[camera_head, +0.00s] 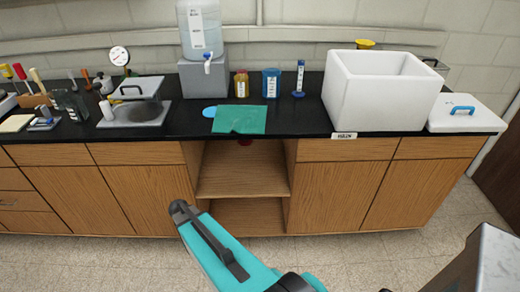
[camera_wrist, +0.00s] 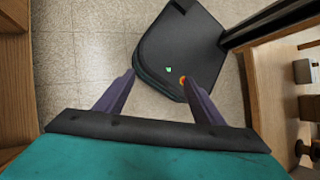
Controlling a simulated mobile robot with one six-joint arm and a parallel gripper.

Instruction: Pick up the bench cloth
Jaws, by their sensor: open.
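The bench cloth looks to be the flat green cloth (camera_head: 240,119) on the black counter, near its front edge. The cloth reaches the counter's front edge and lies partly over or against a light blue round thing (camera_head: 209,112). My gripper (camera_wrist: 158,80) is open and empty in the wrist view, with two purple fingers apart above the floor. The cloth is not seen in the wrist view. In the head view my teal arm is low in front of the cabinets, and I cannot make out the fingers there.
Behind the cloth stand a water container (camera_head: 200,30) on a grey block, an amber jar (camera_head: 241,84), a blue-lidded tub (camera_head: 271,83) and a blue-based cylinder (camera_head: 299,80). An open shelf bay (camera_head: 243,170) lies below.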

